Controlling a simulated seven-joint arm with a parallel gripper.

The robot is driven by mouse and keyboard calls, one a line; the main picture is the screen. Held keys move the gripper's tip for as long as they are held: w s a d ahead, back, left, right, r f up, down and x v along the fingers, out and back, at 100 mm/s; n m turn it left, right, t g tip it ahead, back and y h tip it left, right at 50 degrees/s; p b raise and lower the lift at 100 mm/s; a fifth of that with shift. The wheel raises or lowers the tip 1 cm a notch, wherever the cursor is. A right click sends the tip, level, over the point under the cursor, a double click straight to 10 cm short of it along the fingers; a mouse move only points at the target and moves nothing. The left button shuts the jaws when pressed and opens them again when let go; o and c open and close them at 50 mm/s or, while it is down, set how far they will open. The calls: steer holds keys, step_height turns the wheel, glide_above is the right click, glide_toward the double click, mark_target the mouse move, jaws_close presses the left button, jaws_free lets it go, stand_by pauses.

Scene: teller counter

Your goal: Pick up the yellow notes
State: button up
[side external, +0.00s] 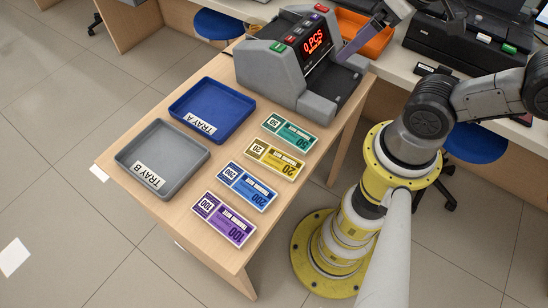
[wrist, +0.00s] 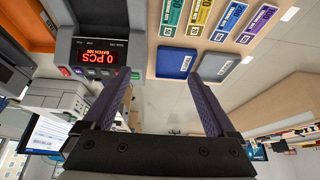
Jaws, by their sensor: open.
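The yellow notes (side external: 273,158), a bundle marked 20, lie flat on the wooden table between the green 50 bundle (side external: 289,132) and the blue 200 bundle (side external: 246,186). In the wrist view the yellow notes (wrist: 201,14) show near the top edge, beyond my fingertips. My gripper (side external: 362,38) is raised by the counting machine (side external: 305,62), well away from the notes. In the wrist view my gripper (wrist: 160,82) has its two purple fingers wide apart with nothing between them.
A purple 100 bundle (side external: 223,219) lies at the near end of the row. Blue Tray A (side external: 250,101) and grey Tray B (side external: 117,158) sit empty left of the notes. The machine reads 0 PCS. An orange tray (side external: 378,43) and black printer (side external: 450,45) stand on the back counter.

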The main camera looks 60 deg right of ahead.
steer(key=shift+o, duration=0.2)
steer(key=g, duration=0.6)
glide_above(274, 158)
step_height(274, 158, down, 18)
step_height(274, 158, down, 13)
steer(key=c, duration=1.3)
